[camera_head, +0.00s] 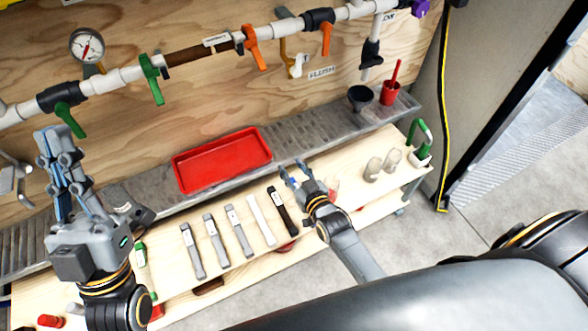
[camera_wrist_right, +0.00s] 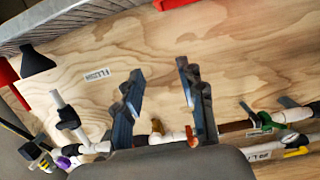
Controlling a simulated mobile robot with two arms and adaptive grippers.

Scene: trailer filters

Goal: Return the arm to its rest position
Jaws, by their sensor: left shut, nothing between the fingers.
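My left gripper (camera_head: 54,136) is at the left of the head view, pointing up with its fingers together and nothing in them. It is in front of the plywood wall, left of the red tray. My right gripper (camera_head: 293,170) is above the bench near the dark filter strip. In the right wrist view the right gripper (camera_wrist_right: 160,70) has its two fingers well apart, with only plywood and pipe seen between them. My right forearm reaches in from the lower right of the head view.
A wooden bench (camera_head: 178,283) holds several flat filter strips and pale cylinders (camera_head: 373,168). A red tray (camera_head: 222,160), a dark cup (camera_head: 360,98) and a red cup (camera_head: 390,93) stand on the metal shelf (camera_head: 308,124). White pipe (camera_head: 195,62) with coloured valves crosses the wall. Floor is clear at right.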

